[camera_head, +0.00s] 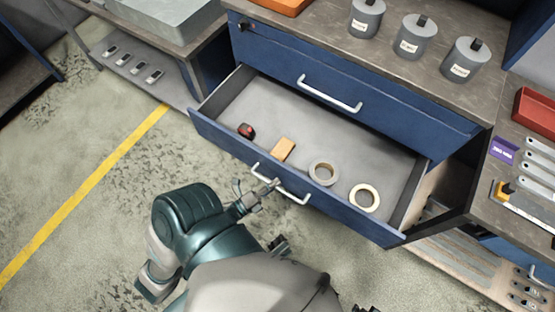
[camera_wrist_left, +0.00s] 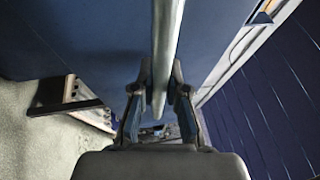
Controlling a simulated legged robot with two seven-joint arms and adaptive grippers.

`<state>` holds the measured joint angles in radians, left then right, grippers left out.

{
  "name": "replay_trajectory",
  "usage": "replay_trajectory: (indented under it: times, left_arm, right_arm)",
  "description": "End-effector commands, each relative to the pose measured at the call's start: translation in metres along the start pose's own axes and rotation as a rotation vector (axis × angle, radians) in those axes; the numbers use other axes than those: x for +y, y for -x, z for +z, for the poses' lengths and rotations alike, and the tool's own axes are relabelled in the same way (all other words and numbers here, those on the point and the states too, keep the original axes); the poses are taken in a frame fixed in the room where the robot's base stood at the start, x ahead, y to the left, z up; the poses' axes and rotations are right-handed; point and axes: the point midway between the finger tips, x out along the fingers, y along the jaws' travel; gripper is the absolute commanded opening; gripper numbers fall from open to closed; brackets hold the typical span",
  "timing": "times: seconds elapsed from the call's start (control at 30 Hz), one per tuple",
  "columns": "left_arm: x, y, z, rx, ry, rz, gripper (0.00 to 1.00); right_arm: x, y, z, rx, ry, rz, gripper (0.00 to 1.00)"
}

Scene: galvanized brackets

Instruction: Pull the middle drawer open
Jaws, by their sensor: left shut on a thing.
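The blue middle drawer (camera_head: 225,143) stands pulled out from the cabinet, with its grey inside showing. Its white bar handle (camera_head: 293,196) is on the front face. My left gripper (camera_head: 262,187) is at the left end of this handle, shut on it. In the left wrist view the handle (camera_wrist_left: 167,45) runs between the two fingers (camera_wrist_left: 160,98), against the blue drawer front. In the drawer lie a tan block (camera_head: 284,149), a grey tape roll (camera_head: 322,173), a pale tape roll (camera_head: 364,198) and a small dark red-and-black item (camera_head: 246,131).
Above is a closed blue drawer (camera_head: 390,118) with its own handle. Several grey canisters (camera_head: 413,38) stand on the worktop. A side bench at right holds a red tray (camera_head: 536,112) and tools. Open floor with a yellow line (camera_head: 90,192) lies at left.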

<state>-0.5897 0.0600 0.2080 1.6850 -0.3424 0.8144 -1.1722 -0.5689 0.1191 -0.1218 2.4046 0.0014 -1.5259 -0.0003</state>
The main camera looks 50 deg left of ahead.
Motion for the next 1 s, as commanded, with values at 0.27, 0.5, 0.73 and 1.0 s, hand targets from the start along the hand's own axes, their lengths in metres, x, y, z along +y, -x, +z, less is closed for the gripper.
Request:
replay_trajectory:
  times: [0.27,0.5,0.73,1.0]
  left_arm:
    - [0.005,0.006,-0.005,0.004,0.003,0.015,0.00]
    - [0.005,0.006,-0.005,0.004,0.003,0.016,0.28]
    - [0.003,0.005,-0.003,0.002,0.002,0.009,0.39]
    - [0.003,0.020,-0.002,0.000,0.002,0.009,0.39]
  right_arm:
    - [-0.001,-0.004,0.000,-0.002,0.000,0.000,0.40]
    - [-0.001,-0.004,0.000,-0.002,0.000,0.000,0.40]
    - [-0.001,-0.004,0.000,-0.001,0.000,0.000,0.40]
    - [-0.001,-0.003,-0.001,0.002,0.000,-0.001,0.40]
